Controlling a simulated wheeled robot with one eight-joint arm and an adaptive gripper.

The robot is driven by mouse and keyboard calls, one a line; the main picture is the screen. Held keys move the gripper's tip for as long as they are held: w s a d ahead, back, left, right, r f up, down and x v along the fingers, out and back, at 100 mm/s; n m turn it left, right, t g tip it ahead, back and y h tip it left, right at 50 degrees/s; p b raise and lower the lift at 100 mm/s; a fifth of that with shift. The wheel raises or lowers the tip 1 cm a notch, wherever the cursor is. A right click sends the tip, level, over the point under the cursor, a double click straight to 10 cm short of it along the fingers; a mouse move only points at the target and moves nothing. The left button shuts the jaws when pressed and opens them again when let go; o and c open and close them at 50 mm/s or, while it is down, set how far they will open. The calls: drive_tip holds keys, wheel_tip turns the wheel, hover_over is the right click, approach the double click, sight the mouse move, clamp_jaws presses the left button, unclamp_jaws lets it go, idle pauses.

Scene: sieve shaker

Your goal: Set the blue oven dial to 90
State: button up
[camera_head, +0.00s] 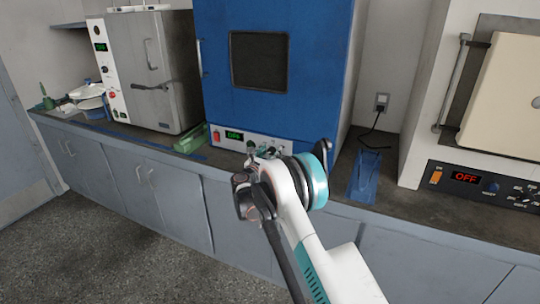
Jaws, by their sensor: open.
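The blue oven (222,95) stands on the counter in the middle, with a dark window in its door. Its light control panel (224,143) runs along the bottom, with a red switch (216,135) and a small display (234,135) with green characters, too small to read surely. My gripper (258,156) is in front of the panel, right of the display, and is open. It and my wrist cover much of the panel's right part. The dial and its setting cannot be made out clearly, and I cannot tell whether my gripper touches it.
A grey oven (158,75) stands to the left, and a cream furnace (508,95) with a red OFF display (465,177) to the right. A green object (190,140) and a blue object (368,174) lie on the counter (340,195) on either side of the blue oven.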

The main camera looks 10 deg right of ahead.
drive_tip(key=c, duration=1.1)
